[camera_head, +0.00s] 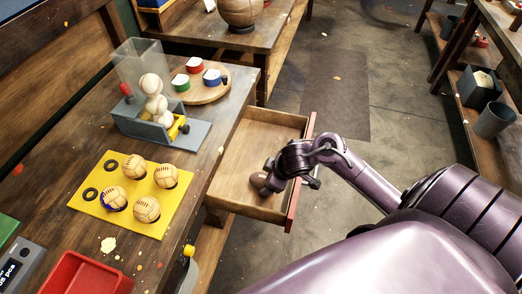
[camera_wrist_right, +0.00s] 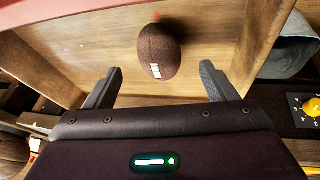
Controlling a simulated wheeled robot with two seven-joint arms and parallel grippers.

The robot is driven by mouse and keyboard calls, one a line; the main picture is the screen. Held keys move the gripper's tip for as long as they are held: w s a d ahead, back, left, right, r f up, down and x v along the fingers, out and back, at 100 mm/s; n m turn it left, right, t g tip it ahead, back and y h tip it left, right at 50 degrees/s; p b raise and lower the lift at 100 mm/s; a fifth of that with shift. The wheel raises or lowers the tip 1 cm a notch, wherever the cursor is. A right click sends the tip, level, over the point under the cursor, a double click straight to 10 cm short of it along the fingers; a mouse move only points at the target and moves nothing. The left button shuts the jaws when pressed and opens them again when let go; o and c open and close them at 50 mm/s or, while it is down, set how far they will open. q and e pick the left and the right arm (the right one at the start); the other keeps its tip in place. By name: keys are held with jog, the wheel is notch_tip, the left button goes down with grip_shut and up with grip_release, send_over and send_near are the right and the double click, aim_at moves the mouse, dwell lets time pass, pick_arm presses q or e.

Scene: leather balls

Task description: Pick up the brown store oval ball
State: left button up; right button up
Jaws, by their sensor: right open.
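The brown oval ball (camera_wrist_right: 160,52) lies on the floor of an open wooden drawer, with white lacing on its side. In the head view the ball (camera_head: 258,179) is partly hidden behind my right gripper (camera_head: 275,187). In the right wrist view my right gripper (camera_wrist_right: 158,85) is open, with its two fingers apart. The ball is ahead of the fingertips and roughly centred between them. The gripper is empty. My left gripper is not in view.
The drawer (camera_head: 262,135) has side walls and a reddish front edge around the ball. The workbench at left holds a yellow tray (camera_head: 119,221) with several tan balls, a grey ball dispenser (camera_head: 155,128) and a red bin (camera_head: 82,275). The floor to the right is open.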

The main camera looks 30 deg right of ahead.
aim_at(264, 179)
jog(key=shift+x, duration=0.9)
jog(key=b+x, duration=0.1)
jog(key=x, duration=0.3)
jog(key=shift+w+a, duration=0.15)
jog(key=shift+w, duration=0.05)
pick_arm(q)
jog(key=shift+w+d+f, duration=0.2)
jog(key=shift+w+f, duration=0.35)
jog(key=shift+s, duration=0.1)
pick_arm(e)
jog(key=shift+s, duration=0.1)
jog(key=shift+c, duration=0.5)
jog(key=c, duration=1)
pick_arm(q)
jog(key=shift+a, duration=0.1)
pick_arm(e)
jog(key=shift+r, duration=0.1)
